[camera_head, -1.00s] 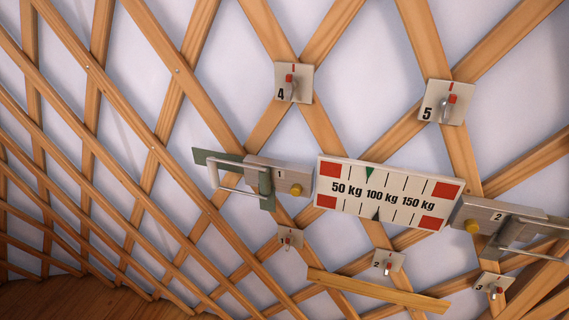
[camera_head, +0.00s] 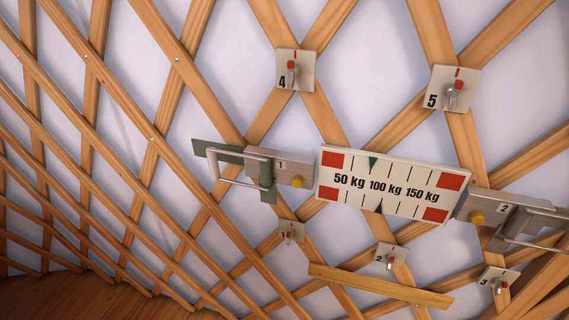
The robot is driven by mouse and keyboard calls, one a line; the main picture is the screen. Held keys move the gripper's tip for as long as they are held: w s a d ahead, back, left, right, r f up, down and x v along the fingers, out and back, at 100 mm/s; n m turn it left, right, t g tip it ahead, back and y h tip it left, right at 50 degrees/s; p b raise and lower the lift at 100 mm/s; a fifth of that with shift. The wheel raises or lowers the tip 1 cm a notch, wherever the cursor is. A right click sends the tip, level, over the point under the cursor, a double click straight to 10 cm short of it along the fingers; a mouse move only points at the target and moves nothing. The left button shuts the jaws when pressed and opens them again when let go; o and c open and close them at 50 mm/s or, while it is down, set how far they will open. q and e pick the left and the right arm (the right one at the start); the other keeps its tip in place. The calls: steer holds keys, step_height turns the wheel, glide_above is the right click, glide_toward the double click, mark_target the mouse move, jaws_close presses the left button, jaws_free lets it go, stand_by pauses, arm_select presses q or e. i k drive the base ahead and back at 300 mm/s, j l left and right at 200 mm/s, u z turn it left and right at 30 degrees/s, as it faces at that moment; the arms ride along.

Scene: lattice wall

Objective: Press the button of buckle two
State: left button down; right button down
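Buckle two (camera_head: 507,212) is a grey block marked "2" at the right, attached to the right end of the scale board (camera_head: 390,186). Its yellow round button (camera_head: 476,217) sits on its left part, and it shows as standing out from the block. A metal handle (camera_head: 535,228) reaches from the buckle towards the right picture edge. Buckle one (camera_head: 282,167), with its own yellow button (camera_head: 296,181), is at the left end of the board. Neither of my grippers shows in the head view.
Numbered plates with red-tipped levers hang on the wooden lattice: plate four (camera_head: 295,70), plate five (camera_head: 452,89), plate one (camera_head: 291,232), plate two (camera_head: 391,257) and plate three (camera_head: 498,280). A loose-looking wooden slat (camera_head: 380,286) crosses below the board.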

mark_target(477, 217)
steer(key=k+l+z, duration=0.1)
steer(key=z, duration=0.25)
steer(key=k+l+z, duration=0.1)
steer(key=z, duration=0.25)
steer(key=l+z, duration=0.25)
steer(key=z, duration=0.15)
